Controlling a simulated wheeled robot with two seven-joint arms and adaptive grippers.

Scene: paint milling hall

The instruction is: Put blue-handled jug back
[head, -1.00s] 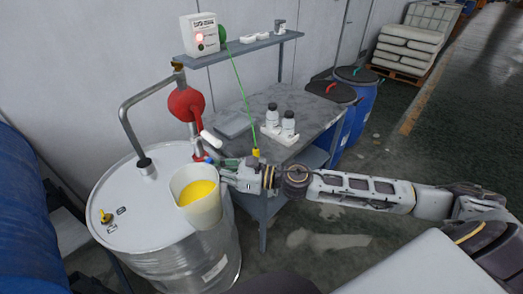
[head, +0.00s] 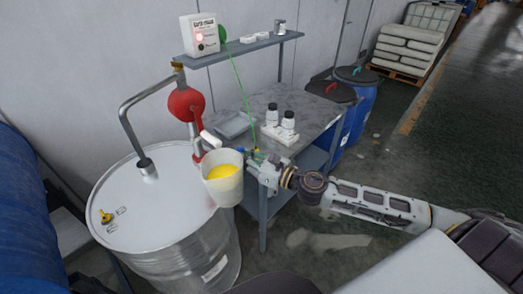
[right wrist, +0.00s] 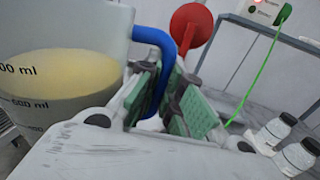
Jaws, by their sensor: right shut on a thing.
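The jug (head: 222,184) is a whitish, see-through beaker with yellow liquid inside. Its blue handle (right wrist: 155,42) shows in the right wrist view, where the jug wall (right wrist: 60,85) with ml marks fills the left side. My right gripper (head: 250,168) is shut on the handle, its green finger pads on either side of it. The jug is upright and appears held in the air in front of the drum's right edge, below the red pump (head: 186,104). My left gripper is not in view.
A steel drum (head: 135,205) stands at the left. A grey bench (head: 320,112) behind holds a tray (head: 233,126) and two white bottles with dark caps (head: 280,118). A shelf (head: 245,44) above carries a white box (head: 199,35), with a green cable hanging down. Blue barrels (head: 363,95) stand right of the bench.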

